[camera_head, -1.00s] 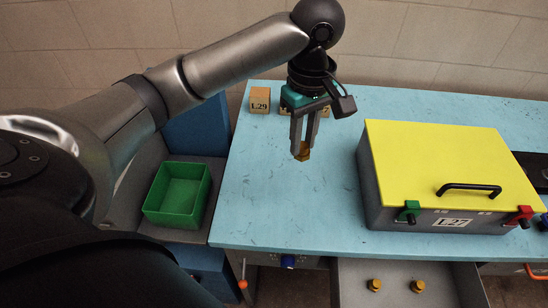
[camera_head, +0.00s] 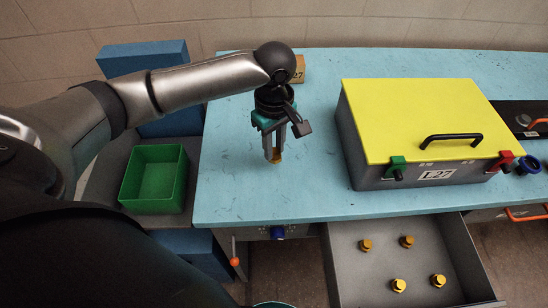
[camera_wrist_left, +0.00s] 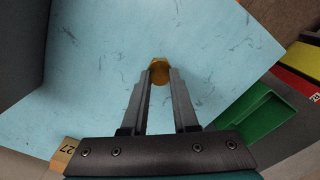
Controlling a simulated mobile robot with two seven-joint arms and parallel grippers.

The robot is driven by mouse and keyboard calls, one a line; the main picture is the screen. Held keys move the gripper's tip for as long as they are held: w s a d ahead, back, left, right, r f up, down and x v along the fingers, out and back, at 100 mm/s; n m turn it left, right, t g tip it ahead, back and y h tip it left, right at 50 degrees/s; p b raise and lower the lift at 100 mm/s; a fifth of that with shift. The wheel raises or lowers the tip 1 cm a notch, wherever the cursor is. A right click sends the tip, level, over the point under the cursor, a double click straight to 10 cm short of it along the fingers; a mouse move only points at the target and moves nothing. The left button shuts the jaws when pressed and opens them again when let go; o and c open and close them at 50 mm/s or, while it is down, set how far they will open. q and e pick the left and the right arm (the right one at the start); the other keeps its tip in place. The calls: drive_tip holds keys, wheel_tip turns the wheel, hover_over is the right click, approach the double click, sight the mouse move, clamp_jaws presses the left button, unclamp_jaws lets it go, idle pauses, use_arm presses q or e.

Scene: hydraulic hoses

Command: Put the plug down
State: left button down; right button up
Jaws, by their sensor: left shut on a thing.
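My left gripper (camera_head: 273,156) points down over the blue tabletop, between the green bin and the yellow-lidded box. It is shut on a small brass-coloured plug (camera_head: 275,158), which also shows between the fingertips in the left wrist view (camera_wrist_left: 159,70). I cannot tell whether the plug touches the table. More brass plugs, such as one (camera_head: 399,285), stand in the open drawer below the table. My right gripper is not in view.
A green bin (camera_head: 128,183) stands left of the table. A grey box with a yellow lid (camera_head: 410,115) and label L27 stands on the right. The open drawer (camera_head: 350,270) juts out in front. A tan block (camera_head: 299,70) lies behind my arm. The tabletop (camera_head: 235,195) around the gripper is clear.

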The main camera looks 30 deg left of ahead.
sight(274, 151)
use_arm(q)
wheel_tip(274, 151, down, 4)
drive_tip(key=shift+r+b, duration=0.15)
drive_tip(key=shift+b, duration=0.25)
drive_tip(key=shift+f, duration=0.25)
drive_tip(key=c, duration=0.7)
unclamp_jaws()
drive_tip(key=shift+f, duration=0.1)
wheel_tip(274, 151, up, 12)
drive_tip(key=p, duration=0.2)
drive_tip(key=shift+r+p, duration=0.2)
drive_tip(key=shift+p, duration=0.1)
